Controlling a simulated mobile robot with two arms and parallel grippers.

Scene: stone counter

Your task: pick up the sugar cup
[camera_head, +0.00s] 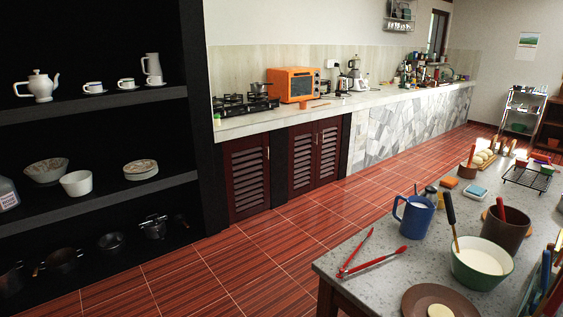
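No cup is clearly marked as the sugar cup, and I cannot tell which one it is. On the stone counter (385,284) at the right stands a blue mug (415,217). A dark brown cup (504,229) with a red-handled utensil stands to its right. Between and in front of them is a green bowl (482,266) with white contents and a dark-handled utensil leaning in it. Small white cups (126,83) stand on the top shelf at the left. Neither of my grippers is in view.
Red tongs (368,262) lie left of the green bowl. A brown round plate (415,300) is at the counter's front edge. Blue- and red-handled tools (543,285) are at the right edge. A wire rack (527,178) lies farther back. Tiled floor (230,270) is clear between shelves and counter.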

